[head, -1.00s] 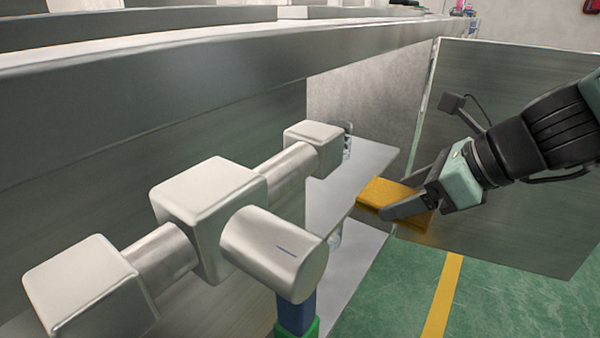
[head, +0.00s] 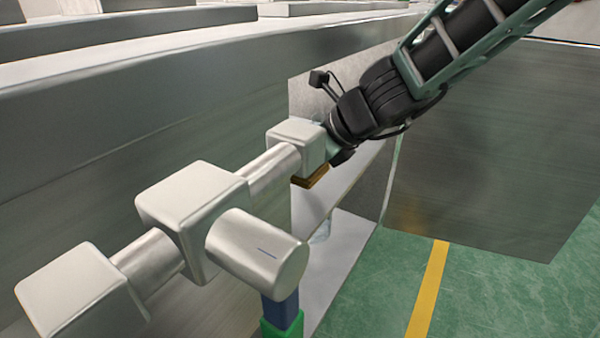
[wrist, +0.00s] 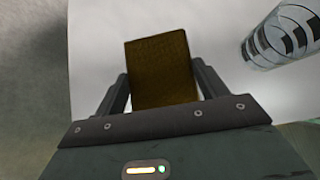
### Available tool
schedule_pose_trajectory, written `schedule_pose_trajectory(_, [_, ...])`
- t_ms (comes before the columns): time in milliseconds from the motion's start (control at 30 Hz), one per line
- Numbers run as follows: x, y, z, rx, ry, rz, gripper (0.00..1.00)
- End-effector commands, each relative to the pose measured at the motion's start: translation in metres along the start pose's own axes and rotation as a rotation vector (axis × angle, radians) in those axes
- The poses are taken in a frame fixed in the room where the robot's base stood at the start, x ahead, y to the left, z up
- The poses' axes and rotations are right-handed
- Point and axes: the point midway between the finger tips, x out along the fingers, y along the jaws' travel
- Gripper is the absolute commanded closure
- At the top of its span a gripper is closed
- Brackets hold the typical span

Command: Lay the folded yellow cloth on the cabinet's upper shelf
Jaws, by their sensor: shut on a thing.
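The folded yellow cloth (head: 312,178) shows as a small strip under my arm in the head view. In the wrist view the cloth (wrist: 160,62) is a dark yellow-brown block between my fingers. My gripper (wrist: 162,82) is shut on it. In the head view the fingers are hidden behind a grey metal block. The cloth is inside the open cabinet, over the pale upper shelf (head: 352,180), which also shows in the wrist view (wrist: 95,45). I cannot tell whether the cloth touches the shelf.
A clear cylinder with dark bands (wrist: 282,38) stands right of the cloth in the wrist view. The cabinet door (head: 490,150) is open at the right. A lower shelf (head: 345,255) lies below. Metal blocks and rods (head: 190,210) stand in front at left.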

Motion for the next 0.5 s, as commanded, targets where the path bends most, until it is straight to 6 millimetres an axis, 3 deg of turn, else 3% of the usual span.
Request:
schedule_pose_trajectory(200, [0.022, 0.000, -0.022, 0.000, 0.001, 0.001, 0.50])
schedule_pose_trajectory(500, [0.021, 0.000, -0.022, 0.000, 0.001, 0.001, 0.50])
